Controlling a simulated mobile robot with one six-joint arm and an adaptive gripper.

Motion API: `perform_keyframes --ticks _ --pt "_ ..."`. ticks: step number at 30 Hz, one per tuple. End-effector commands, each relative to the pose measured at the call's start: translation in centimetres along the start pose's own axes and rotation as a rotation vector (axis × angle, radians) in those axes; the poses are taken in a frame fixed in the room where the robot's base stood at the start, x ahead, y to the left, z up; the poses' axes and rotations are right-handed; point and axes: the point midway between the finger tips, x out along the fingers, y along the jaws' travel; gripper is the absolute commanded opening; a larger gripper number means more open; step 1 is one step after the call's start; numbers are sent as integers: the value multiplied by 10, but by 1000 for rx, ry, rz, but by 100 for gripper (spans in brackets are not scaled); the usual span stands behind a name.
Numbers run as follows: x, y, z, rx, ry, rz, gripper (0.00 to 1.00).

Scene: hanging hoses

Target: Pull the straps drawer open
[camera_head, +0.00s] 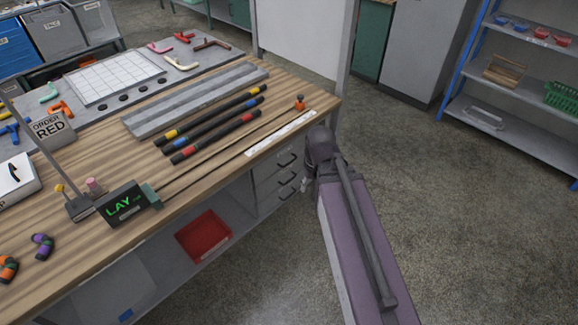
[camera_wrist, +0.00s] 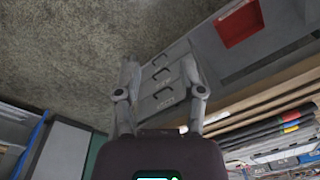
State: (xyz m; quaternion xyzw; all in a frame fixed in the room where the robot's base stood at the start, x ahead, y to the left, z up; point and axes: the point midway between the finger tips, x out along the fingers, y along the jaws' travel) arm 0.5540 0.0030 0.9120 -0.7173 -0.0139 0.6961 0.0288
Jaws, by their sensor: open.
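A stack of three grey drawers (camera_head: 272,178) sits under the right end of the wooden workbench, each with a dark bar handle. All look shut. I cannot read their labels, so I cannot tell which is the straps drawer. The wrist view is turned over and shows the drawer fronts (camera_wrist: 152,86) between and beyond my fingers. My gripper (camera_wrist: 158,68) is open and empty, its two fingers spread either side of the handles in that view. In the head view my gripper (camera_head: 306,182) is partly hidden by my arm, just right of the drawers. Contact with a handle is not visible.
A red bin (camera_head: 204,236) stands on the lower shelf left of the drawers. The floor right of the bench is clear up to a shelf rack (camera_head: 520,130).

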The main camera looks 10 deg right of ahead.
Motion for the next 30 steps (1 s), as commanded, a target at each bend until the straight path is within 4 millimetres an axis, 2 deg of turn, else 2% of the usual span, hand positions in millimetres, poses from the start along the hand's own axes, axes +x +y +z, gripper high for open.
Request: perform_keyframes --ticks 1,9,30 --pt "16 4 -7 11 10 -17 51" --pt "66 -3 -42 63 79 -148 51" --pt "177 -5 -142 250 271 -506 51"
